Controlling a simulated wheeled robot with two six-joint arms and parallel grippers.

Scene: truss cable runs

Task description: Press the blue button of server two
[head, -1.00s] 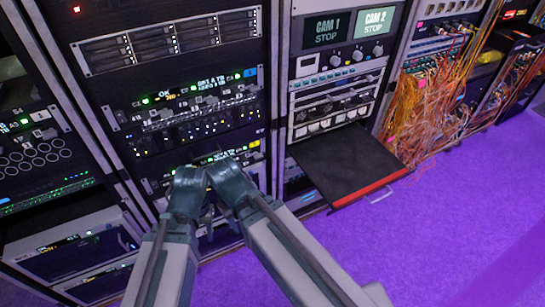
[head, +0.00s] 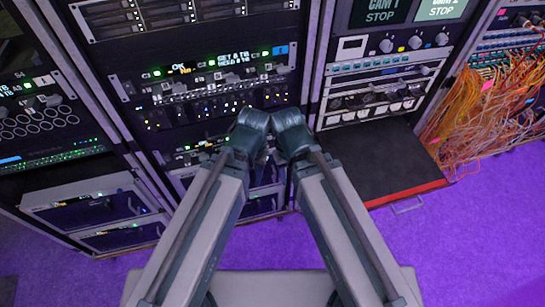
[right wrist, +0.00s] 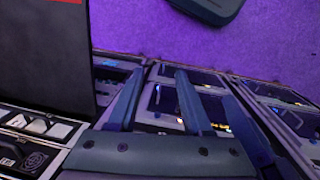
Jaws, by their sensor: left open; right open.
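Rack units with lit displays fill the left and middle of the head view. A small blue patch (head: 281,49) shows at the right end of the upper lit unit (head: 205,72); I cannot tell whether it is the button or which server it belongs to. A second lit unit (head: 190,150) sits lower, partly behind my left arm. My left gripper (head: 262,157) is in front of the lower rack, its fingertips mostly hidden by my wrists. My right gripper (right wrist: 158,76) is open and empty in the right wrist view, its two fingers apart before rack fronts.
A black pull-out shelf (head: 375,160) with a red front edge juts out right of my arms. Orange cables (head: 480,115) hang from the rack further right. Purple floor (head: 470,230) is clear at lower right. The camera control panel (head: 400,42) is above the shelf.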

